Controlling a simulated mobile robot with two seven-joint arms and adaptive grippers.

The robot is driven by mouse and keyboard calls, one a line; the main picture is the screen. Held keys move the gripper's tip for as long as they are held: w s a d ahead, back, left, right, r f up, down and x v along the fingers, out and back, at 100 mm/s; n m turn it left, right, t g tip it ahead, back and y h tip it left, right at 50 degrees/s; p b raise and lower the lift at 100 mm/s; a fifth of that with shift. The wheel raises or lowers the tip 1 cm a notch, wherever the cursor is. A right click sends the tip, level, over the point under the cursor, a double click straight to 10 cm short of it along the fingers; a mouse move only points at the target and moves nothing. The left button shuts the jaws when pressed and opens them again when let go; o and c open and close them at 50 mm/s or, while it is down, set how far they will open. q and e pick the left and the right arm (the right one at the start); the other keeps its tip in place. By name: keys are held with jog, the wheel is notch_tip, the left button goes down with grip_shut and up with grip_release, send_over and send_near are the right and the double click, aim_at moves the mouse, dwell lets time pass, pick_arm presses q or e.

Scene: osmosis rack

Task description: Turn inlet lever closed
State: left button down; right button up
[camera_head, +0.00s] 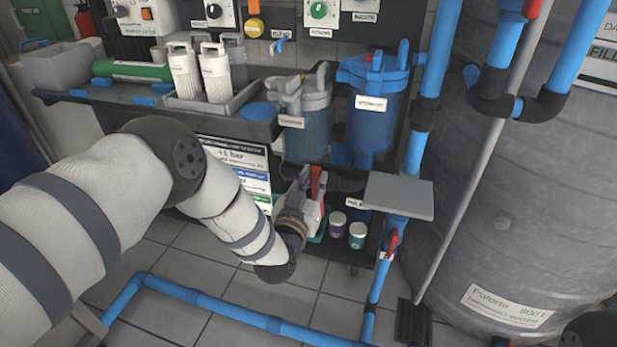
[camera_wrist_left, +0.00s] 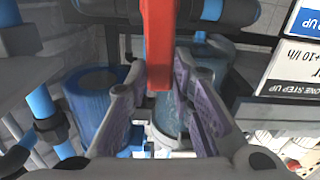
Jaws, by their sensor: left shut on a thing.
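A red lever (camera_wrist_left: 158,42) runs down between the fingers of my left gripper (camera_wrist_left: 158,84) in the left wrist view. In the head view, my left gripper (camera_head: 312,192) is low in front of the rack, below the filter housings, and is shut on this red lever (camera_head: 317,178). The fingers and wrist partly hide the lever and its valve. No label on it is readable, so I cannot tell its name. Another red lever (camera_head: 392,243) sits on the blue vertical pipe to the right. My right gripper is not in view.
A clear filter housing (camera_head: 306,130) and a blue one (camera_head: 372,120) hang above the gripper. A grey plate (camera_head: 399,196) juts out on the right. Small jars (camera_head: 357,235) stand on the low shelf. A blue floor pipe (camera_head: 230,315) and a large grey tank (camera_head: 540,190) bound the space.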

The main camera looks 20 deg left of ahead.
pick_arm(q)
jog(key=shift+d+f+m, duration=0.1)
jog(key=shift+d+m, duration=0.15)
jog(key=shift+m, duration=0.25)
jog(key=c, duration=1.4)
grip_release()
jog(key=shift+s, duration=0.1)
jog(key=s, duration=1.2)
jog(key=shift+a, duration=0.2)
